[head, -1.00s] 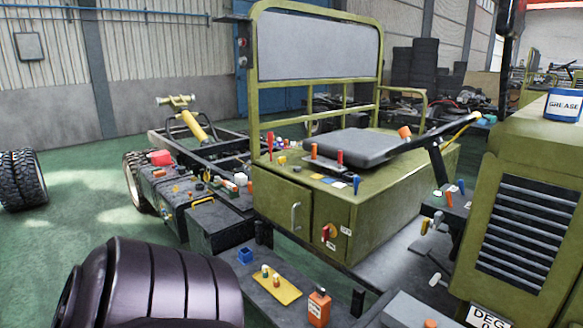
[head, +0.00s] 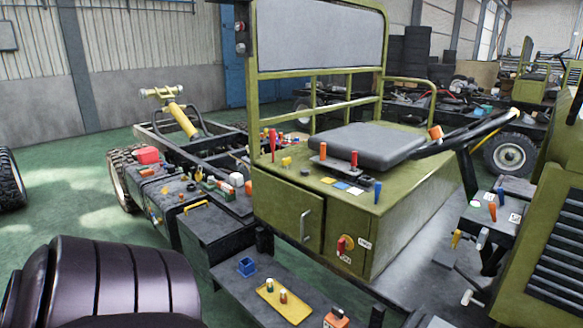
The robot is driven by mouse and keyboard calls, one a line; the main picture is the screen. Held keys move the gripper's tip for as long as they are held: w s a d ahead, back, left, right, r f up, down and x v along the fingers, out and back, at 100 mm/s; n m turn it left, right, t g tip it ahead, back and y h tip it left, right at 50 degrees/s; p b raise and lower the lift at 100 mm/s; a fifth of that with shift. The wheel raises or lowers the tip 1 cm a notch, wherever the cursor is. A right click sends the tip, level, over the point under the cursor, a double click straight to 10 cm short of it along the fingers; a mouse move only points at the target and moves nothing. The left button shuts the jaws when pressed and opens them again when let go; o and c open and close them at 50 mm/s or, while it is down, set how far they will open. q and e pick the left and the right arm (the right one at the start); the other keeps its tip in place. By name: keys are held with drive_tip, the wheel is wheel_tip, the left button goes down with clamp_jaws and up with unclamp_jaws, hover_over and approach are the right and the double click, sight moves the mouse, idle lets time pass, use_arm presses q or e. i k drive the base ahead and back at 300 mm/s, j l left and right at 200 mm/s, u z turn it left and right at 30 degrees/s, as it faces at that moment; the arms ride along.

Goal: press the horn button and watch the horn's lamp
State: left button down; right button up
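I cannot tell for certain which control is the horn button. A small dash panel (head: 490,222) beside the steering wheel (head: 470,132) carries a pale green-white round button (head: 475,203), an orange lever (head: 492,211) and a blue lever (head: 501,196). A small dark fixture with a red face (head: 240,26) is on the upper left of the seat-back frame. I cannot tell whether it is the horn's lamp or whether it is lit. Neither of my gripper tips shows.
The green seat box (head: 335,215) bears a grey seat (head: 367,146), levers and a red rotary switch (head: 341,246). A low dark step (head: 300,270) in front holds a yellow tray (head: 290,306) and a blue holder (head: 246,266).

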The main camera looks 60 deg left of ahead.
sight(304, 171)
drive_tip(key=j+u, duration=0.1)
drive_tip(key=j, duration=0.5)
drive_tip(key=j+u, duration=0.15)
drive_tip(key=j, duration=0.45)
drive_tip(key=i+j+u, duration=0.1)
drive_tip(key=j, duration=0.5)
drive_tip(key=i+j+u, duration=0.15)
drive_tip(key=j, duration=0.45)
drive_tip(key=j+u, duration=0.1)
drive_tip(key=j, duration=0.5)
drive_tip(key=i, duration=0.05)
